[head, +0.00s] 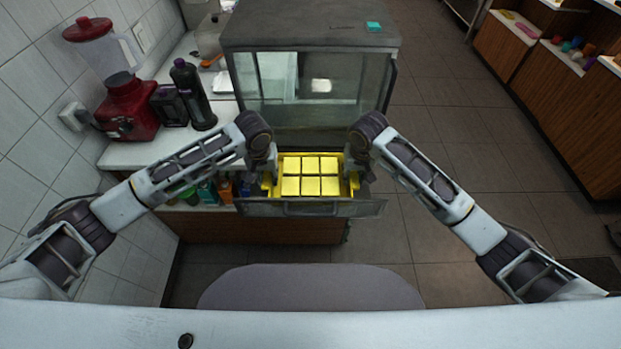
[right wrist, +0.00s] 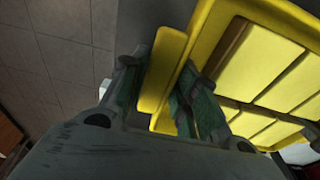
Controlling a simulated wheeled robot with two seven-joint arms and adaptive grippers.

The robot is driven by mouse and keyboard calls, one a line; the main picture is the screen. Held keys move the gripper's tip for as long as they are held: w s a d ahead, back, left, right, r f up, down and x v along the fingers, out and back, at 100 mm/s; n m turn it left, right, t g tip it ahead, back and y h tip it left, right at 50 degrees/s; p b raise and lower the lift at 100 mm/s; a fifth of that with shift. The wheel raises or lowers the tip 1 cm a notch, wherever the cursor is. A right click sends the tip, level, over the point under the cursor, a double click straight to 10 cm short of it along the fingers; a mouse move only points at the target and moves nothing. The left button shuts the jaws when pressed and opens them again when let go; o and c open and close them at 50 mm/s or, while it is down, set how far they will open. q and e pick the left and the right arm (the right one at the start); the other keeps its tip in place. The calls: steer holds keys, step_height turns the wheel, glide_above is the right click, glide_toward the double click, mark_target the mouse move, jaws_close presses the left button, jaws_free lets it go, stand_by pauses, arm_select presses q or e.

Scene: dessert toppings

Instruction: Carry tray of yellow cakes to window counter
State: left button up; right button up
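The yellow tray (head: 354,187) holds several yellow square cakes (head: 311,176) in two rows. In the head view it sits level at the front of the glass-sided cabinet, above its open front door. My left gripper (head: 268,181) is at the tray's left end handle, and its fingers are too small to tell open from shut. My right gripper (head: 354,178) is at the right end. In the right wrist view its fingers (right wrist: 158,88) stand on both sides of the yellow end handle (right wrist: 164,62) and appear closed on it. The window counter cannot be made out for certain.
The grey cabinet (head: 312,28) stands behind the tray, its door (head: 345,208) below it. A white counter (head: 140,153) at left carries a red blender (head: 118,100) and a dark bottle (head: 192,97). Open tiled floor (head: 450,150) lies to the right, with wooden shelving (head: 565,85) beyond.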

arm_select(q)
jaws_close()
arm_select(e)
jaws_close()
